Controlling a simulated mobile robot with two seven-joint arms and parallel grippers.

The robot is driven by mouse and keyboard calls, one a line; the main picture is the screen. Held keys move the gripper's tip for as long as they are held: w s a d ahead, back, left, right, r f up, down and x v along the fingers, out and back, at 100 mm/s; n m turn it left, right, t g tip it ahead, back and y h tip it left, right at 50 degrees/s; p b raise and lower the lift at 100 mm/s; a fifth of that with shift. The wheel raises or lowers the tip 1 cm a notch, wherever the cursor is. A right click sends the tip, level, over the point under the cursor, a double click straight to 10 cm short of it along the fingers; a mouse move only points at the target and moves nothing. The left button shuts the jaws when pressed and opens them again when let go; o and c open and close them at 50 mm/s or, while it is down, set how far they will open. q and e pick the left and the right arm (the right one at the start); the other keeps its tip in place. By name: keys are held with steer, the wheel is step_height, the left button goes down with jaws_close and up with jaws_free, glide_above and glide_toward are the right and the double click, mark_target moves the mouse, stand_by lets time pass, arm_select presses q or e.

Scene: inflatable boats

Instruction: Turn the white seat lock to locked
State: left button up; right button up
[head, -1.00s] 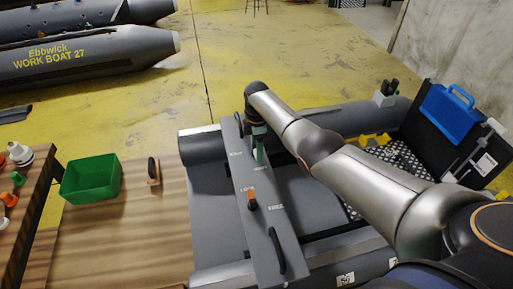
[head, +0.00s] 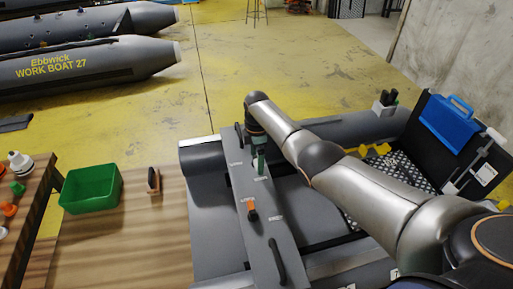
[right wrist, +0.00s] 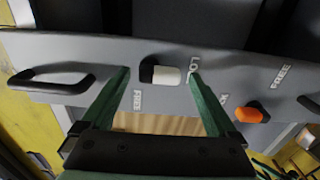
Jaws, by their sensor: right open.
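The white seat lock (right wrist: 166,74) is a short knob with a white end and a black end on the grey seat board (right wrist: 60,48). In the right wrist view its white end faces right, toward a partly covered label starting "LO"; a "FREE" label sits lower left of it. My right gripper (right wrist: 160,76) is open, its green fingers on either side of the knob with gaps visible; contact cannot be told. In the head view my right gripper (head: 259,162) is over the board and mostly hides this lock. My left gripper is not in view.
An orange seat lock (head: 251,210) sits on the same board, with a dark handle (head: 276,260) near its front end.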

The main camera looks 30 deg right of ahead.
step_height(320, 180, up, 12)
steer(key=p, duration=0.1)
steer(key=shift+s, duration=0.1)
stand_by(0.7)
